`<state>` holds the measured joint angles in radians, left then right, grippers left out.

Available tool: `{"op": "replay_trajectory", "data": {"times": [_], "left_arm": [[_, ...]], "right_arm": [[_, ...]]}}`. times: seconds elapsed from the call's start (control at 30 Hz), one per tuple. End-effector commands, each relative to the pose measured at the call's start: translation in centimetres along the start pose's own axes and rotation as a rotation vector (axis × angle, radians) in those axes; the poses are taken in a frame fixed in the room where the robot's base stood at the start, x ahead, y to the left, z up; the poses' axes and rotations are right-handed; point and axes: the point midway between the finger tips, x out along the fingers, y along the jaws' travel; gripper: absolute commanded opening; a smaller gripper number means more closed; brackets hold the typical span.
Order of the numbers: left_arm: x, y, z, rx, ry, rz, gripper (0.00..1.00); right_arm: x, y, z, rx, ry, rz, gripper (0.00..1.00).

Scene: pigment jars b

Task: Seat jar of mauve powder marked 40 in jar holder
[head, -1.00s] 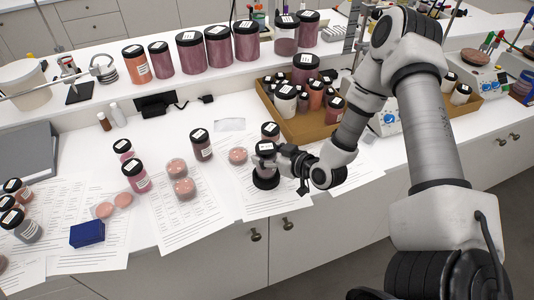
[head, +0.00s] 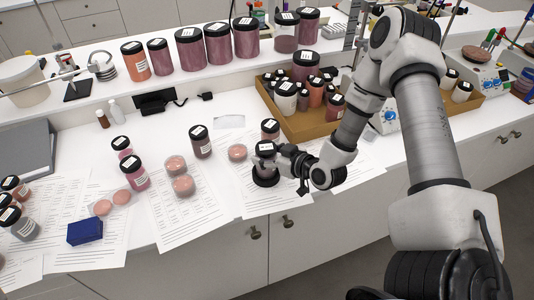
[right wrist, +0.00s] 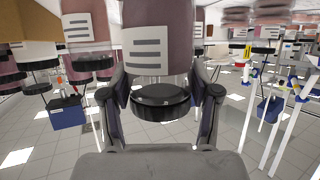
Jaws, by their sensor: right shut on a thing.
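The mauve powder jar (head: 265,149), with a black lid and white label, stands upright near the front of the bench. My right gripper (head: 272,162) comes from the right and is shut on this jar. In the right wrist view the picture is upside down: the jar (right wrist: 157,45) sits between the two fingers, lid (right wrist: 160,102) downward in the picture. The black round jar holder (head: 265,178) is directly under the jar. I cannot tell whether the jar's base is fully down in it. The number on the label is unreadable. My left gripper is out of view.
Another jar (head: 270,129) stands just behind the held one. A cardboard tray (head: 309,130) of jars lies behind right. Loose jars (head: 201,142), clear pink tubs (head: 183,186) and a blue box (head: 85,232) lie on papers to the left. Bench edge is close in front.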

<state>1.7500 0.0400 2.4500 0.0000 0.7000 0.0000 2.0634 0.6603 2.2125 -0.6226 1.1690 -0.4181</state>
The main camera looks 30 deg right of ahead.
Motion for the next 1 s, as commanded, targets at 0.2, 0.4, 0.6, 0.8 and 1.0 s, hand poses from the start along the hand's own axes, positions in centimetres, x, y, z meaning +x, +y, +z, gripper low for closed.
{"op": "replay_trajectory", "data": {"times": [0.2, 0.4, 0.6, 0.8, 1.0], "left_arm": [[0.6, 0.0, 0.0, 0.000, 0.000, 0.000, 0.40], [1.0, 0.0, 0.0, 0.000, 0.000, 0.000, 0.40], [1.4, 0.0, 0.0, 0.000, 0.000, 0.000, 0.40], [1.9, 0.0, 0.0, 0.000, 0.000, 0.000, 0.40], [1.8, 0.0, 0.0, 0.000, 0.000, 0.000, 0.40]], "right_arm": [[0.3, 0.0, 0.6, 0.000, 0.001, 0.000, 0.21], [0.5, 0.0, 1.1, 0.000, 0.001, 0.000, 0.21], [0.6, 0.0, 1.5, 0.000, 0.001, 0.000, 0.21], [0.8, 0.0, 2.0, 0.000, 0.001, 0.000, 0.21], [0.8, 0.0, 1.9, 0.000, 0.001, 0.000, 0.91]]}}
